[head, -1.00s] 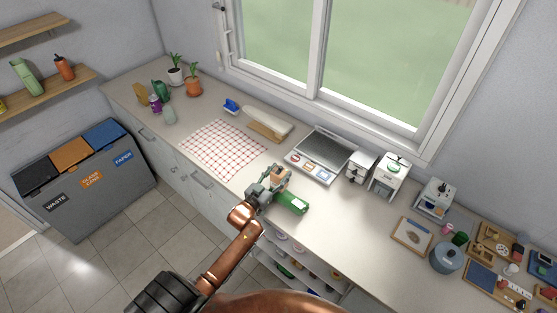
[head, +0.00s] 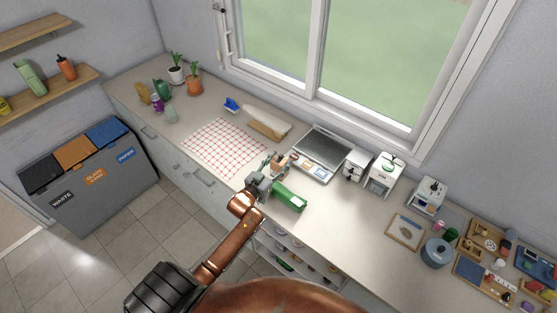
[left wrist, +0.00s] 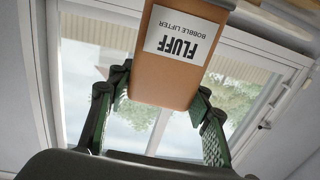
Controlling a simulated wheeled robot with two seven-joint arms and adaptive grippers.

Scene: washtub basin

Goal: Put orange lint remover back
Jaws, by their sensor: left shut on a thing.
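The orange lint remover, a tan-orange block with a white label reading "FLUFF BOBBLE LIFTER", fills the upper middle of the left wrist view (left wrist: 165,82). The label appears upside down. My left gripper (left wrist: 158,105) is shut on it, with a dark finger with green pads on either side. In the head view the left gripper (head: 274,166) is over the counter near its front edge, and the lint remover shows small at its fingers (head: 282,167). Its lower end is hidden by the gripper. My right gripper is not in view.
A green object (head: 289,197) is beside my gripper. A checked cloth (head: 222,147) lies to the left, a grey scale-like tray (head: 323,150) behind. White dispensers (head: 386,174) stand to the right. Open shelves (head: 285,255) are under the counter. Wall shelves (head: 48,88) hang far left.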

